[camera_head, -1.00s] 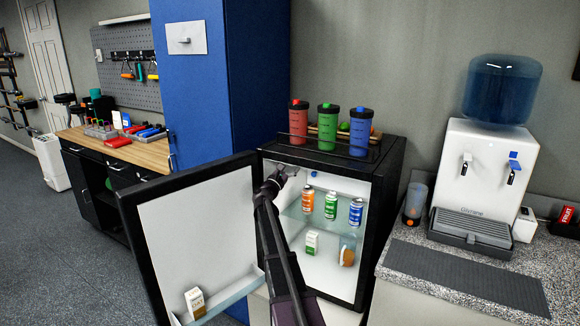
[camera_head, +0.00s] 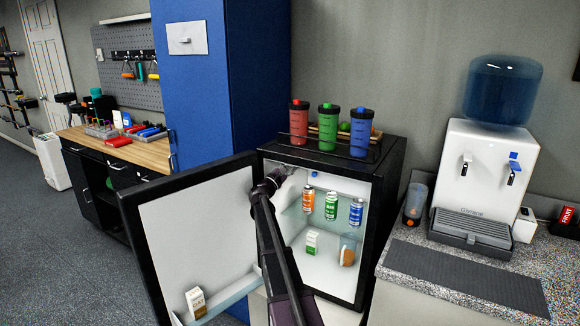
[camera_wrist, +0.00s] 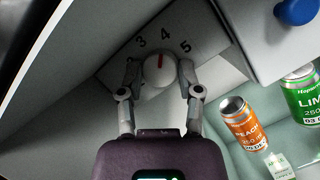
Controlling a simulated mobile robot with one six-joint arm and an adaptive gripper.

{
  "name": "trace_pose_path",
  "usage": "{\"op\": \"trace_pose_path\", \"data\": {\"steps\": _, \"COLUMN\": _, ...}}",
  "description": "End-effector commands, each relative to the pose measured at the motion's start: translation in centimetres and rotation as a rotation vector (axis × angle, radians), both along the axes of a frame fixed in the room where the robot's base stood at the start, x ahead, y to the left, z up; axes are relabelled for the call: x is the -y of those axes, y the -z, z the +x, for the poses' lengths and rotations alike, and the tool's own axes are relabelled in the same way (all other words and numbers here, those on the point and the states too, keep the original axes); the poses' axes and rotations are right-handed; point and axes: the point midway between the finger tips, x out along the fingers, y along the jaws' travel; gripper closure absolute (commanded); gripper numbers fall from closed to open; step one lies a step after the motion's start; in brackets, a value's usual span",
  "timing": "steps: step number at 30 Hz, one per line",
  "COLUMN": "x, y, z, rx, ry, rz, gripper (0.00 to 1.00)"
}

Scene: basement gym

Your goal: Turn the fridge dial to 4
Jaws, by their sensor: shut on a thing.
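The fridge (camera_head: 386,190) stands with its door (camera_head: 196,232) open to the left. The white round dial (camera_wrist: 158,72) shows in the wrist view, below a plate marked 3, 4 and 5. Its red mark points up, close to the 4. My gripper (camera_wrist: 160,76) has one finger on each side of the dial and is shut on it. In the head view my gripper (camera_head: 276,178) reaches into the upper left of the fridge, and the dial is hidden there.
Orange (camera_head: 308,200), green (camera_head: 331,205) and blue (camera_head: 356,211) cans stand on the glass shelf, right of my arm. A small carton (camera_head: 312,243) and a jar (camera_head: 347,250) stand below. Another carton (camera_head: 196,302) sits in the door shelf. A blue knob (camera_wrist: 295,11) is at the wrist view's upper right.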

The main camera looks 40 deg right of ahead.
Motion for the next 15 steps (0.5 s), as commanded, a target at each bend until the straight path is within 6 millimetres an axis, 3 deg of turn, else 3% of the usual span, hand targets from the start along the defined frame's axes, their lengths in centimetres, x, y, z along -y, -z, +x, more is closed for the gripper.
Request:
{"op": "trace_pose_path", "data": {"steps": 7, "x": 0.14, "y": -0.06, "z": 0.08, "rx": 0.000, "ry": 0.001, "rz": -0.002, "gripper": 1.00}}
{"op": "trace_pose_path", "data": {"steps": 8, "x": 0.14, "y": -0.06, "z": 0.09, "rx": -0.001, "ry": 0.001, "rz": -0.003, "gripper": 0.45}}
{"op": "trace_pose_path", "data": {"steps": 9, "x": 0.14, "y": -0.05, "z": 0.08, "rx": -0.001, "ry": 0.001, "rz": -0.003, "gripper": 0.33}}
{"op": "trace_pose_path", "data": {"steps": 11, "x": 0.13, "y": -0.04, "z": 0.07, "rx": -0.002, "ry": 0.001, "rz": -0.002, "gripper": 0.19}}
{"op": "trace_pose_path", "data": {"steps": 15, "x": 0.10, "y": -0.03, "z": 0.05, "rx": -0.002, "ry": 0.001, "rz": -0.002, "gripper": 0.19}}
